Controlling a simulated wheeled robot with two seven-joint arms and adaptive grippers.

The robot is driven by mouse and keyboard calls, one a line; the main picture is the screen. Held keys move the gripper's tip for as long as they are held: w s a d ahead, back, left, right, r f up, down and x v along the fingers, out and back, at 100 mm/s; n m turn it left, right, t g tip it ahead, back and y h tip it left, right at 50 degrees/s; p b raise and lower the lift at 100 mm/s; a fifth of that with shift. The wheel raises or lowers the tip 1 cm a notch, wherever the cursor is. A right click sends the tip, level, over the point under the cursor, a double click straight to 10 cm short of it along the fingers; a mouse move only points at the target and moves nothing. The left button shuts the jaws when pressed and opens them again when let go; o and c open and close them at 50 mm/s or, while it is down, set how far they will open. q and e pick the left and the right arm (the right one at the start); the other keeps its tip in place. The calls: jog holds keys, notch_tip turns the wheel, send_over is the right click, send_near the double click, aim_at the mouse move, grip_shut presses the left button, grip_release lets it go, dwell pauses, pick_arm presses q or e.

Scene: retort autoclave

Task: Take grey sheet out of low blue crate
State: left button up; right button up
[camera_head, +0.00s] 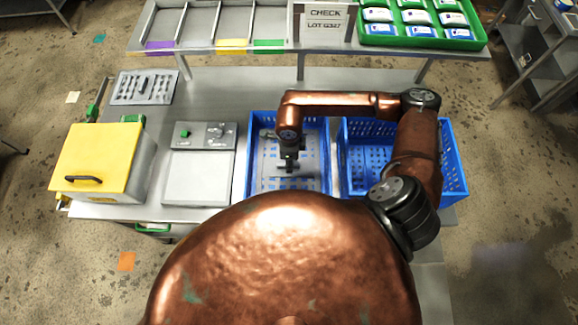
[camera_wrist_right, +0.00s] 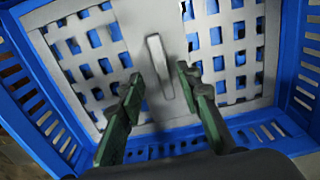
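A grey sheet (camera_head: 312,150) with rows of slots lies inside the low blue crate (camera_head: 327,165), the left one of two. In the right wrist view the sheet (camera_wrist_right: 145,18) has a plain middle strip with a raised light bar handle (camera_wrist_right: 160,68). My right gripper (camera_head: 287,163) is over the crate, pointing down. In the wrist view its green fingers (camera_wrist_right: 158,76) are open, appearing one on each side of the handle with gaps between. Its height above the handle is hard to judge. My left gripper is not in view.
A second blue crate (camera_head: 455,170) stands to the right, partly hidden by my right arm. A grey scale-like device (camera_head: 198,180) and a yellow-lidded box (camera_head: 98,158) stand to the left. A shelf with a green tray (camera_head: 422,42) runs behind.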

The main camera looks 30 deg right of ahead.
jog(key=shift+w+f, duration=0.35)
jog(key=shift+f, duration=0.25)
jog(key=shift+w+f, duration=0.3)
jog(key=shift+f, duration=0.3)
jog(key=shift+s, duration=0.5)
jog(key=shift+w, duration=0.25)
jog(key=c, duration=0.3)
jog(key=shift+s, duration=0.15)
grip_shut()
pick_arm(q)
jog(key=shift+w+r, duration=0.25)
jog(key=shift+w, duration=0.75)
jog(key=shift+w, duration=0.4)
